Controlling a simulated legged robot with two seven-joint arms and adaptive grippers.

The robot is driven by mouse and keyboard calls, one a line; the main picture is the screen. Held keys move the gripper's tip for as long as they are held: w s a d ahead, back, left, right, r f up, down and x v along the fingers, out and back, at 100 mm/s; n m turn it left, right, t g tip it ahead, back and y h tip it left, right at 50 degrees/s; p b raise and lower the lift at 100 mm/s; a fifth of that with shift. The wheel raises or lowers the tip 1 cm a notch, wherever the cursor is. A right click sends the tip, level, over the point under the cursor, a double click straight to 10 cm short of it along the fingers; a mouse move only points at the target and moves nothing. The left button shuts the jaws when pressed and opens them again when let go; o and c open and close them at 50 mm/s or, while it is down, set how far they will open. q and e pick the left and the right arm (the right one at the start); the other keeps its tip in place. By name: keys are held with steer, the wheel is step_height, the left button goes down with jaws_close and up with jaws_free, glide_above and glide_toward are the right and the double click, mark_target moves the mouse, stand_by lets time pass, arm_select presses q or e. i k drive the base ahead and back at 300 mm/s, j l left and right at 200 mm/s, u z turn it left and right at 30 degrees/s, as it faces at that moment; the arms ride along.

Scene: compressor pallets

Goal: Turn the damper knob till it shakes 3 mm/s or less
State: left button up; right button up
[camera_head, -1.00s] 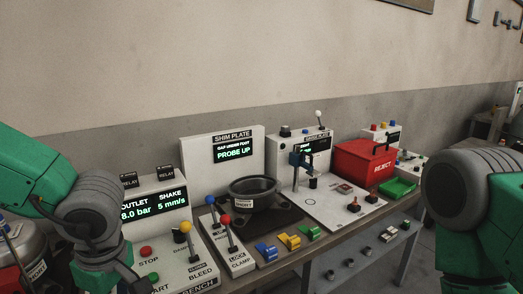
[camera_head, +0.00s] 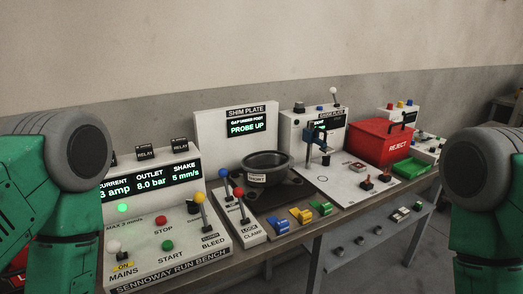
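The run bench panel (camera_head: 215,252) stands at the lower left. Its display (camera_head: 150,182) reads outlet 8.0 bar and shake 5 mm/s, with a current figure partly hidden by my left arm. A green lamp (camera_head: 122,208) is lit below the display, near a "MAX 3 mm/s" label. A small black knob (camera_head: 193,207) sits on the panel beside the yellow-topped bleed lever (camera_head: 200,198); I cannot read a label on it, so I cannot tell if it is the damper knob. My green arms show at both sides, but neither gripper is in view.
Red stop (camera_head: 164,218) and green start (camera_head: 167,245) buttons and a white-topped mains lever (camera_head: 114,246) are on the panel. A dark pot (camera_head: 267,165), coloured shims (camera_head: 300,215) and a red reject box (camera_head: 381,142) stand to the right.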

mark_target(193, 208)
steer(key=k+j+z, duration=0.15)
steer(key=j+z, duration=0.15)
steer(key=j, duration=0.25)
steer(key=k+j+z, duration=0.3)
steer(key=j, duration=0.2)
steer(key=k+j+z, duration=0.3)
steer(key=j, duration=0.15)
steer(key=k+j+z, duration=0.3)
steer(key=i+j, duration=0.1)
steer(key=j, duration=0.05)
